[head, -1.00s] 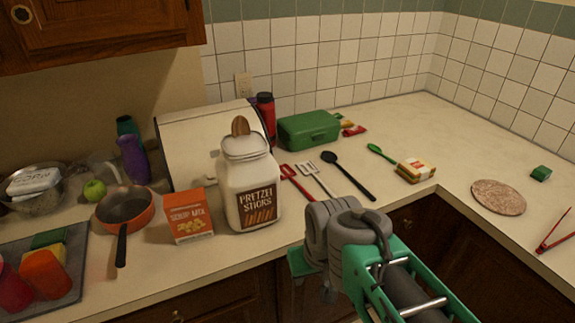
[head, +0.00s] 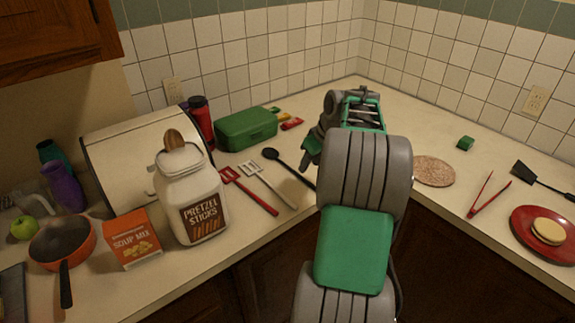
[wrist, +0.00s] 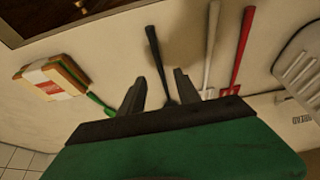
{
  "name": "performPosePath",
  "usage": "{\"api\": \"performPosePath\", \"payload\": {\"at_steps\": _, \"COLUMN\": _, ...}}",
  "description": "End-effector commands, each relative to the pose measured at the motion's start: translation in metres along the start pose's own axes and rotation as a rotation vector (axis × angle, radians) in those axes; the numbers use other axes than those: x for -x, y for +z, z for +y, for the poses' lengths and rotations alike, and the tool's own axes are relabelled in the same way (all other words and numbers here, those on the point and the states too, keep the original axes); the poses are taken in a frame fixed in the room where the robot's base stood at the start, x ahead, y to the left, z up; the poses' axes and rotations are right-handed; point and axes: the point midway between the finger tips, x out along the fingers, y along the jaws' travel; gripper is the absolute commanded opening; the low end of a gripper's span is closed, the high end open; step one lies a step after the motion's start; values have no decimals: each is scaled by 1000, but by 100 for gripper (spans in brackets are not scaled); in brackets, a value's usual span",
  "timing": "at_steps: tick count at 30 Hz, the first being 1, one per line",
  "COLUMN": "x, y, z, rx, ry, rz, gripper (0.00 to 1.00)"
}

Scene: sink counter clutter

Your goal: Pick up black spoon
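The black spoon (head: 290,168) lies on the counter in the head view, right of the white slotted spatula, its bowl toward the back and its handle toward the front edge. Its handle (wrist: 155,52) also shows in the wrist view, running down between my two fingers; the bowl end is hidden behind the gripper. My gripper (wrist: 160,78) is open and empty, with a finger on either side of the spoon's line. In the head view my gripper (head: 311,150) hangs above the counter just right of the spoon. I cannot tell its exact height.
The white slotted spatula (head: 268,182) and red spatula (head: 250,192) lie left of the spoon. A green box (head: 246,130) stands behind. A large pretzel jar (head: 190,205) stands to the left. A wrapped sandwich (wrist: 52,78) and green spoon (wrist: 100,105) show in the wrist view.

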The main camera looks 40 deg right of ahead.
Motion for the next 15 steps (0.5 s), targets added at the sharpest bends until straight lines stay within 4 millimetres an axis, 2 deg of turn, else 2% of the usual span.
{"api": "performPosePath", "payload": {"at_steps": 10, "x": -55, "y": 6, "z": 2, "rx": -4, "ry": -1, "rz": -3, "gripper": 39}}
{"api": "performPosePath", "payload": {"at_steps": 15, "x": -65, "y": 6, "z": 2, "rx": -4, "ry": 2, "rz": -1, "gripper": 39}}
